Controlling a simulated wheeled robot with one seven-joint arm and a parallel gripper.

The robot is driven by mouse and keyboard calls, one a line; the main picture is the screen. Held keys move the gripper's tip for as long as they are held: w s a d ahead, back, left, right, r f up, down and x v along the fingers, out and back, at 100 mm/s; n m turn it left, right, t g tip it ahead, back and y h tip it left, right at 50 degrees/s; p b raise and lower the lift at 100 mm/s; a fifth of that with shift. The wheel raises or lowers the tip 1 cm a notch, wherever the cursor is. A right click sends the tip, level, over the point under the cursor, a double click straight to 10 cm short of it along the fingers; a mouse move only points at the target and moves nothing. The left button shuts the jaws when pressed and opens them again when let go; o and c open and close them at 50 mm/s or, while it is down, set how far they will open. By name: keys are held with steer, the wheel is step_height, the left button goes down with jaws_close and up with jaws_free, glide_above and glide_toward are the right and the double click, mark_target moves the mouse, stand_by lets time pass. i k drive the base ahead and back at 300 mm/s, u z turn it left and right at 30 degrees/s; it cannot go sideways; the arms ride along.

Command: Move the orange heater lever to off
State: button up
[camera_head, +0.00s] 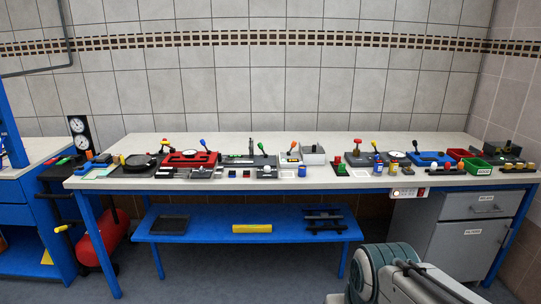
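A lever with an orange knob (294,144) stands near the middle of the long workbench, beside a grey box-shaped unit (313,155). Its handle tilts slightly right. I cannot tell which of the two is the heater lever. Any on or off marks are too small to read. My gripper is not in view; only part of my own arm shows at the lower right, in front of the bench.
The long workbench (240,139) carries several small devices, levers and coloured blocks. A grey drawer cabinet (468,235) is below the right end, and a blue lower shelf (200,233) holds trays and a yellow bar (252,228). The floor in front is clear.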

mark_target(293, 144)
steer(key=z, duration=0.15)
steer(key=i, duration=1.9)
steer(key=u, duration=0.35)
steer(key=i, duration=0.95)
steer(key=u, duration=0.3)
